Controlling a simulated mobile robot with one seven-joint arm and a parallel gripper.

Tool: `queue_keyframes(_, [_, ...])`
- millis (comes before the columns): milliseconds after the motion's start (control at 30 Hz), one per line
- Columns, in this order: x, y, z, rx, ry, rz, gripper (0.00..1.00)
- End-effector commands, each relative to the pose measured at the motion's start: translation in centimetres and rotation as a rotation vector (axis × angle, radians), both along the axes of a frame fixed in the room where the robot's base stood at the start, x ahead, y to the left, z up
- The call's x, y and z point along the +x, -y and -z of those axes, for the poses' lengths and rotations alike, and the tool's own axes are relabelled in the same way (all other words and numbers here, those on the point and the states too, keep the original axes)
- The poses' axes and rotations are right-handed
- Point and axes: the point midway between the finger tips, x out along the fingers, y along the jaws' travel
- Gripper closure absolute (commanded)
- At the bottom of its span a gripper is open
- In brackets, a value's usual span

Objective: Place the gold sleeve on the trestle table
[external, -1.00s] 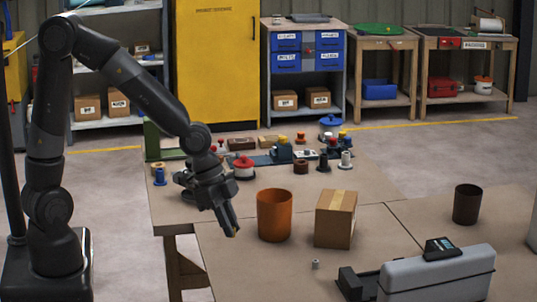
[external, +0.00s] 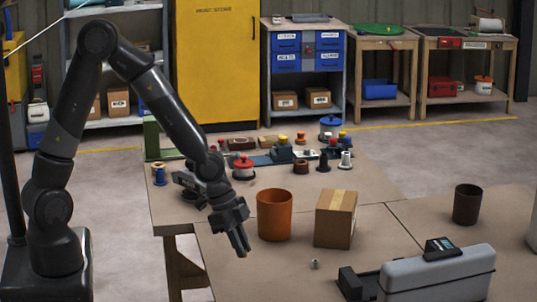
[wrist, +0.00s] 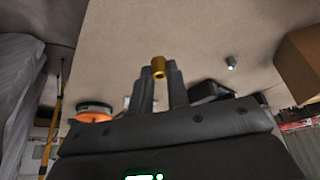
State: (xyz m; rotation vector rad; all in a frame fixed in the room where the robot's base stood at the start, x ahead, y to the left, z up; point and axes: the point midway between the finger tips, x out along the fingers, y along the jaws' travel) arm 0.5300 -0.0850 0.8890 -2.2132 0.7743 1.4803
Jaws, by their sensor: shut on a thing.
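My gripper (external: 242,252) is shut on the gold sleeve (wrist: 159,68), which sits between the fingertips in the wrist view. In the external view only a small bit of the sleeve may show at the fingertips. The gripper points downward near the left edge of the near table top (external: 290,275), left of the orange bin. The height of the sleeve above the table is hard to tell. I cannot tell which of the tables is the trestle table.
An orange bin (external: 274,216) and a cardboard box (external: 335,219) stand close to the right of my gripper. A small grey piece (external: 315,264) lies in front of them. A grey case (external: 437,276) is at front right. Several spools and parts crowd the table behind.

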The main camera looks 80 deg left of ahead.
Motion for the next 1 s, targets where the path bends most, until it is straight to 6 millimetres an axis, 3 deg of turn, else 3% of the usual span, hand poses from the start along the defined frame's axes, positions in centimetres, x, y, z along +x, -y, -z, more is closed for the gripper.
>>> queue_keyframes(100, [1.4,-2.1,1.6,-0.003,-0.002,-0.003,1.00])
queue_keyframes(300, [2.9,-4.0,3.0,-0.001,0.001,-0.001,1.00])
queue_keyframes(467, [3.1,-4.3,3.7,0.000,0.000,0.001,1.00])
queue_keyframes(733, [3.0,-4.3,7.1,-0.001,-0.002,0.002,1.00])
queue_keyframes(1000, [3.1,-4.3,7.2,0.000,0.001,0.001,1.00])
